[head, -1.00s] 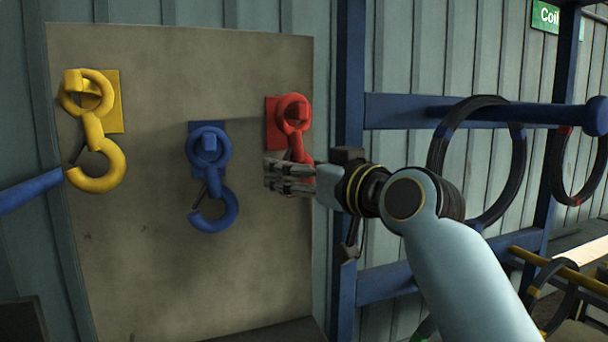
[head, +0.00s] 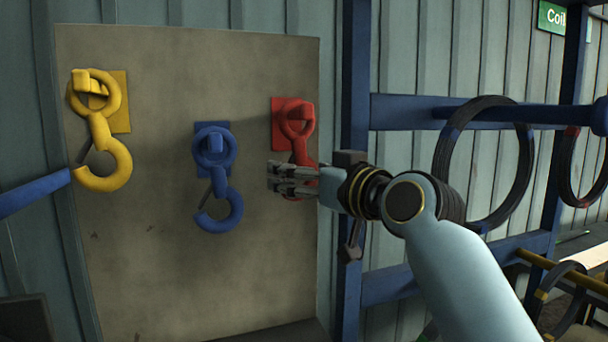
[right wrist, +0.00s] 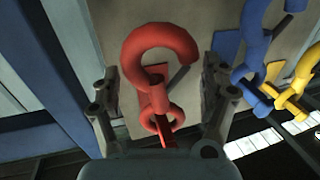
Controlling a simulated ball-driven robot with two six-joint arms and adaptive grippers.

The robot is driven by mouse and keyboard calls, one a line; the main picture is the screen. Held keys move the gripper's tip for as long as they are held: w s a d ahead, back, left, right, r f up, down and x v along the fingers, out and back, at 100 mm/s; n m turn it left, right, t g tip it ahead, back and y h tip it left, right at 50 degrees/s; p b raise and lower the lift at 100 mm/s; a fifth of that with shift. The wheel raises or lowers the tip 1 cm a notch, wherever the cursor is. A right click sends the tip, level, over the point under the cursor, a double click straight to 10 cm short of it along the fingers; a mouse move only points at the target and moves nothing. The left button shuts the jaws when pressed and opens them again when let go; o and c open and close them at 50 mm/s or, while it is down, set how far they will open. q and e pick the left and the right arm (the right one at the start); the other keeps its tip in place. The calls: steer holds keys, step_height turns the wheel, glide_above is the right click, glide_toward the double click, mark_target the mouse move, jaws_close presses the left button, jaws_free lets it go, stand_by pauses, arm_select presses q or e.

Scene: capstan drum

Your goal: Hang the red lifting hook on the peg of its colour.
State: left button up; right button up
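The red lifting hook (head: 298,148) hangs at the right of the board, with its ring around the red peg (head: 309,112) on a red plate. My right gripper (head: 270,179) is in front of the hook's lower part and hides it in the head view. In the right wrist view the red hook (right wrist: 162,45) lies between the two fingers of my right gripper (right wrist: 160,92). The fingers are spread, with a visible gap on each side of the hook. My left gripper is not in view.
A blue hook (head: 218,213) and a yellow hook (head: 120,165) hang on their own pegs on the grey board (head: 190,285). A blue rack post (head: 354,75) stands just right of the board, with black coils (head: 526,165) on its arms. Open room lies below the hooks.

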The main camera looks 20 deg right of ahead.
steer(key=o, duration=0.4)
steer(key=shift+c, duration=0.2)
steer(key=v, duration=1.2)
steer(key=s+d+f+g+h, duration=0.1)
steer(key=s+f+g, duration=0.25)
steer(key=f, duration=0.45)
steer(key=s+d+f+g+h, duration=0.1)
steer(key=s+f+g+h, duration=0.2)
steer(key=f, duration=0.5)
steer(key=s+d+f+m+g+h, duration=0.1)
steer(key=s+d+f+g, duration=0.25)
steer(key=s+f, duration=0.4)
steer(key=s+d+f+m+g+h, duration=0.15)
steer(key=s+f+g, duration=0.3)
steer(key=s, duration=0.55)
step_height(320, 180, down, 32)
steer(key=s+d+b, duration=0.1)
steer(key=d+b, duration=0.2)
steer(key=b, duration=0.5)
steer(key=s+f+g+b, duration=0.1)
steer(key=s+f+b, duration=0.3)
steer(key=s+f, duration=0.5)
steer(key=s+f+b, duration=0.4)
steer(key=s+f, duration=0.6)
steer(key=f, duration=0.7)
steer(key=shift+s+d+g, duration=0.3)
steer(key=shift+d+g, duration=0.05)
